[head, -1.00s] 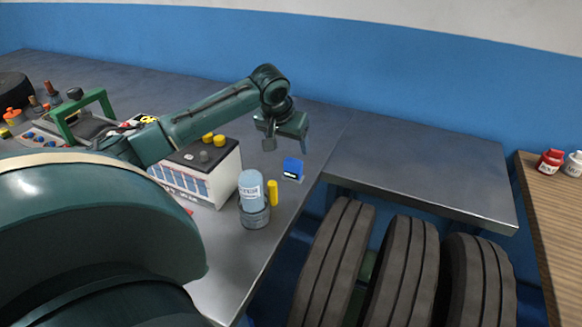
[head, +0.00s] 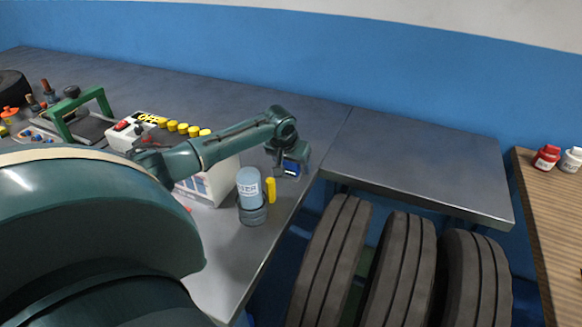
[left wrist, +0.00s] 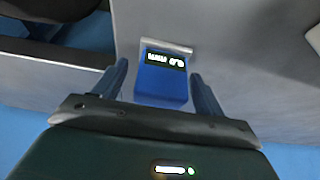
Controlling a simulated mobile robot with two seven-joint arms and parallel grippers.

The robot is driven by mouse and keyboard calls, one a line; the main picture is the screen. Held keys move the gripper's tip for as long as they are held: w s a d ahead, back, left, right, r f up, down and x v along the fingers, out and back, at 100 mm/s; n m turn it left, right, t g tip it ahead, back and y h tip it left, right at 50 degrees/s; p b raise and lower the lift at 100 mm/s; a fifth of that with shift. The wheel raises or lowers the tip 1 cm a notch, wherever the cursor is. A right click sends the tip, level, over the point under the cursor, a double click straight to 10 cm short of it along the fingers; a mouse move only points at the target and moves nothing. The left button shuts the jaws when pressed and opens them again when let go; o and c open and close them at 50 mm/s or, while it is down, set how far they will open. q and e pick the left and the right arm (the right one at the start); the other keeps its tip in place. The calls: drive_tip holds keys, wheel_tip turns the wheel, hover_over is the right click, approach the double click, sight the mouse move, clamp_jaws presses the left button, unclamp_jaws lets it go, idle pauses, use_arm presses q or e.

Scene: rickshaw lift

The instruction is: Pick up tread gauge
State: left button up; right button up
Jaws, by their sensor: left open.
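The tread gauge is a small blue block with a dark display, on the metal bench near its front edge. In the left wrist view the gauge (left wrist: 161,82) lies between the two fingers of my left gripper (left wrist: 163,85), with a visible gap on each side. In the head view my left gripper (head: 290,170) is down around the gauge (head: 291,169), which is partly hidden by the fingers. The left gripper is open. My right gripper is not in view.
A white box (head: 215,185) is behind my arm. Several tyres (head: 385,265) stand below the bench (head: 420,165).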

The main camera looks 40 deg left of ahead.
use_arm(q)
drive_tip(key=shift+c, duration=0.3)
drive_tip(key=c, duration=1)
wheel_tip(320, 180, up, 10)
drive_tip(key=shift+r, duration=0.1)
